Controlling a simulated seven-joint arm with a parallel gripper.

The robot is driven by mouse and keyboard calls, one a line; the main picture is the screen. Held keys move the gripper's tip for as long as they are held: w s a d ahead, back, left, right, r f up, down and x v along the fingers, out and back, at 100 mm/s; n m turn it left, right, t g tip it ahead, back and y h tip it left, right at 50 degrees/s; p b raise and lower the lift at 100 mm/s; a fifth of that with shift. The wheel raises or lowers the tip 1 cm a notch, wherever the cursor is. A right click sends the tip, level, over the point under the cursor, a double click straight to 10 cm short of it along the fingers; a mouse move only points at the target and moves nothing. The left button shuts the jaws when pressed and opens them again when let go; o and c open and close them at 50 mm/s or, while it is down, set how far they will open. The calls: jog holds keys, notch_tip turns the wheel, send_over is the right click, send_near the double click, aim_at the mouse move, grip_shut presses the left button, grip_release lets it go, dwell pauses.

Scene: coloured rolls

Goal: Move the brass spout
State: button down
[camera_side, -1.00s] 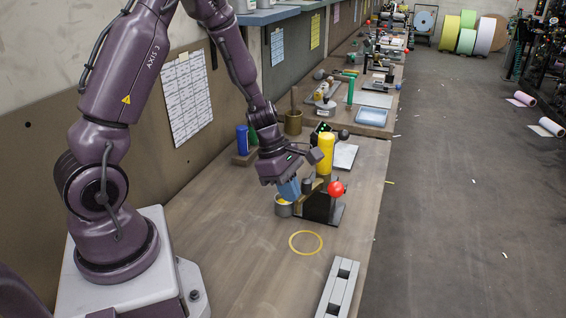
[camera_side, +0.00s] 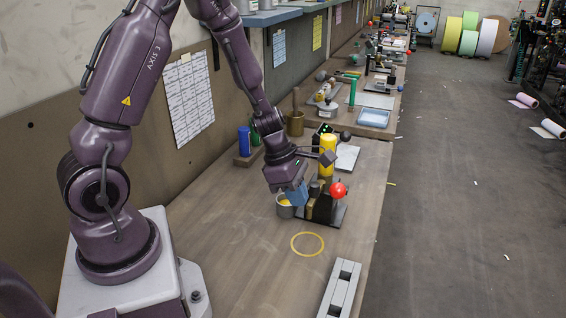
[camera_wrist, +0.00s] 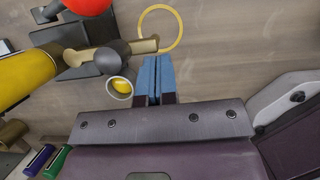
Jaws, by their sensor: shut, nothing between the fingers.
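The brass spout (camera_wrist: 85,56) shows in the wrist view as a tube running left to right, with a dark round knob (camera_wrist: 113,54) over its middle. In the side view the brass (camera_side: 319,188) is partly hidden behind my gripper and the machine. My gripper (camera_side: 297,196) has blue fingers pressed together and empty. In the wrist view its fingertips (camera_wrist: 158,57) are close beside the spout's right end; I cannot tell if they touch. A grey cup (camera_side: 284,208) with yellow contents stands below the spout; it also shows in the wrist view (camera_wrist: 120,88).
A yellow ring (camera_side: 307,233) lies flat on the bench in front. A red ball (camera_side: 338,190) and an upright yellow cylinder (camera_side: 327,155) belong to the crowded area by the spout. A grey slotted block (camera_side: 341,290) lies near the front edge.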

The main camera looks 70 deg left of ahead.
jog(key=s+a+r, duration=0.5)
jog(key=r, duration=0.4)
jog(key=s+d+r+m+t+y, duration=0.1)
jog(key=s+d+r+m, duration=0.3)
jog(key=m, duration=0.9)
jog(key=s+d+r+m+t+y, duration=0.1)
jog(key=s+d+r+m, duration=0.4)
jog(key=r+m, duration=0.5)
jog(key=shift+s+d+r+m+y, duration=0.15)
jog(key=shift+d+m+y, duration=0.35)
jog(key=shift+d+m, duration=1.25)
